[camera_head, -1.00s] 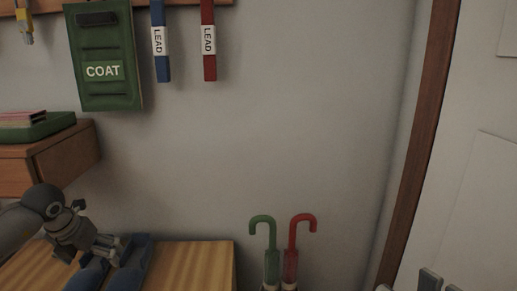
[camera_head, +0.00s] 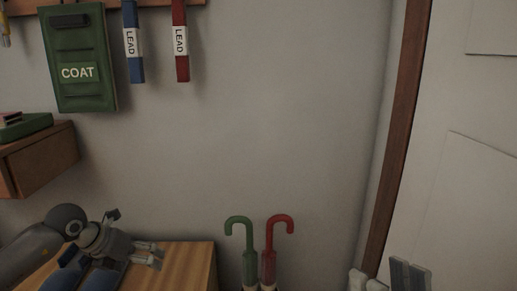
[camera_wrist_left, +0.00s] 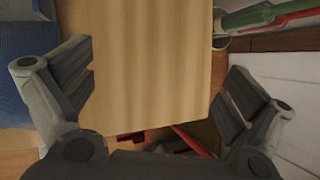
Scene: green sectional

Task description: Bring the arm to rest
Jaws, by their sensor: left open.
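My left gripper (camera_head: 150,255) comes in from the lower left in the head view, above the wooden bench top (camera_head: 192,268). In the left wrist view its two fingers (camera_wrist_left: 162,85) are spread wide with nothing between them, and the pale wood lies beyond. Part of my right gripper (camera_head: 408,274) shows at the bottom edge of the head view, lower right. It is cut off by the frame, so its jaw state is unclear.
Green (camera_head: 240,228) and red (camera_head: 281,225) umbrellas stand right of the bench. A green coat bag (camera_head: 78,72), blue lead (camera_head: 133,42) and red lead (camera_head: 180,40) hang above. A wooden shelf (camera_head: 40,160) juts out at left. Dark blue items (camera_head: 95,278) lie by my left gripper.

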